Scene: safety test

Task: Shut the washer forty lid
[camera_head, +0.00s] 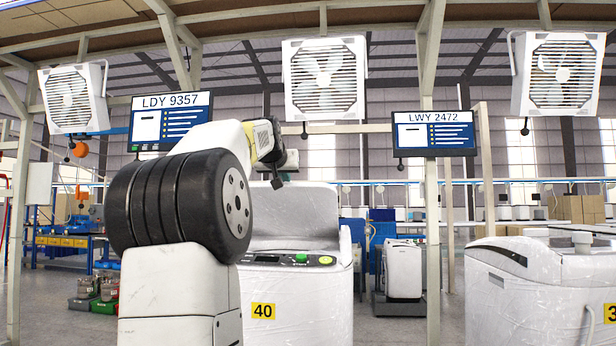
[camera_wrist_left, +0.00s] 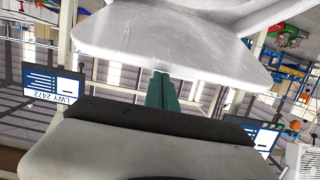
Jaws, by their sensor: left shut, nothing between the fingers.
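Washer forty (camera_head: 330,285) is a white top-loader with a yellow "40" label and a control panel with a green button. Its white lid (camera_head: 310,212) stands raised behind the panel, so it is open. My left arm covers the washer's left side and part of the lid. My left gripper (camera_head: 276,183) is at the lid's upper left, pointing down. In the left wrist view my left gripper (camera_wrist_left: 162,76) shows closed teal fingers with nothing between them. Their tips are close to the edge of a pale panel, likely the lid (camera_wrist_left: 180,45); contact cannot be told. My right gripper is not in view.
Another white washer (camera_head: 540,290) with a closed top stands at the right. A smaller white machine (camera_head: 403,270) is farther back between them. Screens reading LDY 9357 (camera_head: 170,120) and LWY 2472 (camera_head: 433,133) hang above, with large fans (camera_head: 325,78) overhead.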

